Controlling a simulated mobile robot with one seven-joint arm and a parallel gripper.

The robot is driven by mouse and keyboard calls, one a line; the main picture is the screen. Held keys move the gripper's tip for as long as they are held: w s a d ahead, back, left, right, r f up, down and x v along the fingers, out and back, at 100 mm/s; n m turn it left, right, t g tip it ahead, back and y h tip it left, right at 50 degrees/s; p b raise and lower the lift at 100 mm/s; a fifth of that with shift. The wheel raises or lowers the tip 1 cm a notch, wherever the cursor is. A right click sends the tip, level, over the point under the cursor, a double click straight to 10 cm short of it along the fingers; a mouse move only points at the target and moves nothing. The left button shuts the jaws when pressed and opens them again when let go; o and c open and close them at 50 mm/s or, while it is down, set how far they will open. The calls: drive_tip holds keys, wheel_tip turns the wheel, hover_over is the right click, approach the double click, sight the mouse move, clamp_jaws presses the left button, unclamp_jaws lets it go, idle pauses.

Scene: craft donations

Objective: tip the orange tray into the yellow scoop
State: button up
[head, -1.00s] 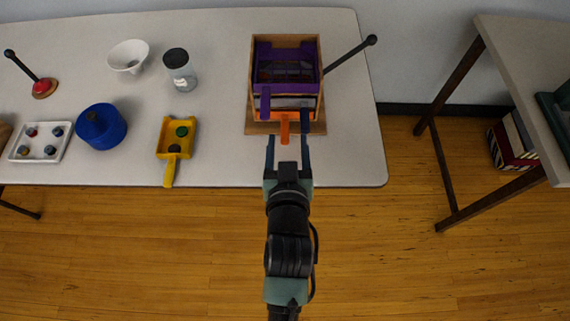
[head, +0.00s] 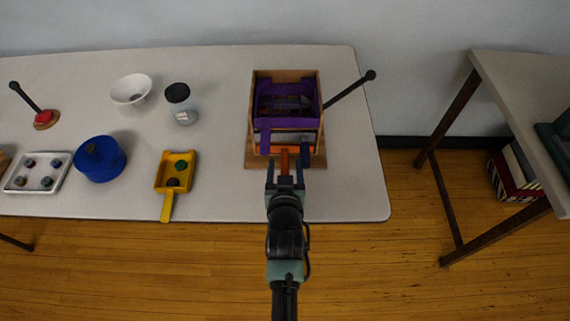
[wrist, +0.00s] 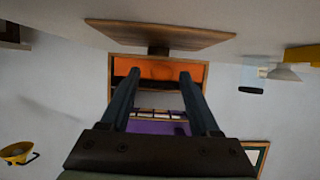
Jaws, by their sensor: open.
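The orange tray (head: 271,150) sits low in a wooden rack (head: 252,105), under a purple tray (head: 265,136). Its handle points toward me. My gripper (head: 285,172) is open and empty, with its fingers on either side of the orange handle in the head view; I cannot tell whether they touch it. In the wrist view the orange tray (wrist: 160,68) shows beyond my open fingers (wrist: 160,78), and its inside is hidden. The yellow scoop (head: 167,206) lies on the table to the left, handle toward the front edge, with two dark round pieces in it.
A dark rod (head: 350,90) sticks out right of the rack. The table between scoop and rack is clear.

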drive_tip(key=shift+w+f, duration=0.2)
drive_tip(key=shift+w, duration=0.35)
clamp_jaws()
idle(0.4)
drive_tip(key=shift+r, duration=0.3)
